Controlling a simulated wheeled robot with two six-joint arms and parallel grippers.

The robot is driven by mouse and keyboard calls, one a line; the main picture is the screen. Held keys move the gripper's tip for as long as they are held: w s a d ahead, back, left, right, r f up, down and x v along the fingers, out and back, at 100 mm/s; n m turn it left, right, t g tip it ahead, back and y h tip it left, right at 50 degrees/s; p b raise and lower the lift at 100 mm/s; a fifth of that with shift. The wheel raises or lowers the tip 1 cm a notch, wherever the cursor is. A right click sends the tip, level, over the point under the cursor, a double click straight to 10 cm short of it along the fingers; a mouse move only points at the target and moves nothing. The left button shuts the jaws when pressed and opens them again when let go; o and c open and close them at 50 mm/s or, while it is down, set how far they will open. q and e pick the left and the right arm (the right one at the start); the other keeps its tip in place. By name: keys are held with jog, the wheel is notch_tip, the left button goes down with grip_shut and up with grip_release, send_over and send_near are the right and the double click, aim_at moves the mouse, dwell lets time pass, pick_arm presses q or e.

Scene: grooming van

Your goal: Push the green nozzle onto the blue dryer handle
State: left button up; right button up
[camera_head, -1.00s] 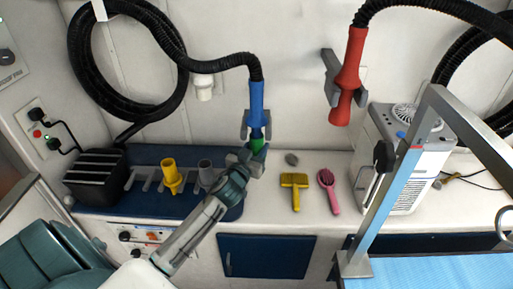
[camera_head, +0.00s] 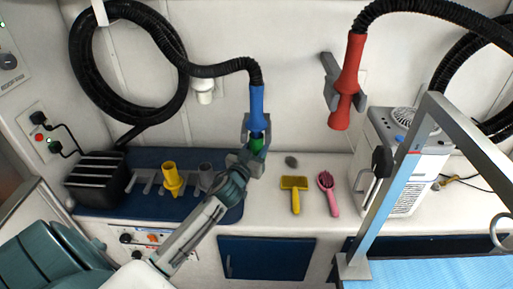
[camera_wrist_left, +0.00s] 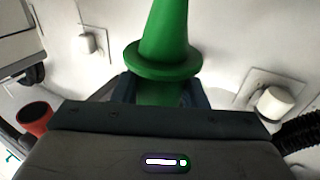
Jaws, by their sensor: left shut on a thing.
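The green nozzle (camera_head: 257,146) is held in my left gripper (camera_head: 254,154), which is shut on it. The blue dryer handle (camera_head: 256,98) hangs mouth-down in a grey wall holder, at the end of a black hose. The nozzle is directly below the handle's lower end. Whether they touch or a small gap remains, I cannot tell. In the left wrist view the nozzle (camera_wrist_left: 165,45) fills the top middle, with its wide flange above the fingers; the blue handle cannot be made out there. My right gripper is not in view.
A yellow brush (camera_head: 295,190) and a pink brush (camera_head: 328,190) lie on the white counter. A red dryer handle (camera_head: 347,85) hangs at right, beside a grey metal frame (camera_head: 405,180).

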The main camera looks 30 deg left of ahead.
aim_at(254, 153)
pick_arm(q)
jog(key=o, duration=1.2)
jog(key=shift+r, duration=0.1)
jog(key=shift+o, duration=0.2)
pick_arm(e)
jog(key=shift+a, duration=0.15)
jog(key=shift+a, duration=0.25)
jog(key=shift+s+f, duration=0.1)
pick_arm(q)
jog(key=s, duration=0.1)
jog(key=s+b, duration=0.1)
jog(key=s+f, duration=0.1)
jog(key=shift+d+b, duration=0.3)
jog(key=shift+b, duration=0.1)
jog(key=s+d+b, duration=0.1)
jog(key=s+b, duration=0.1)
jog(key=s, duration=0.5)
jog(key=shift+s+r+b, duration=0.15)
jog(key=shift+s+b, duration=0.2)
jog(key=shift+s, duration=0.05)
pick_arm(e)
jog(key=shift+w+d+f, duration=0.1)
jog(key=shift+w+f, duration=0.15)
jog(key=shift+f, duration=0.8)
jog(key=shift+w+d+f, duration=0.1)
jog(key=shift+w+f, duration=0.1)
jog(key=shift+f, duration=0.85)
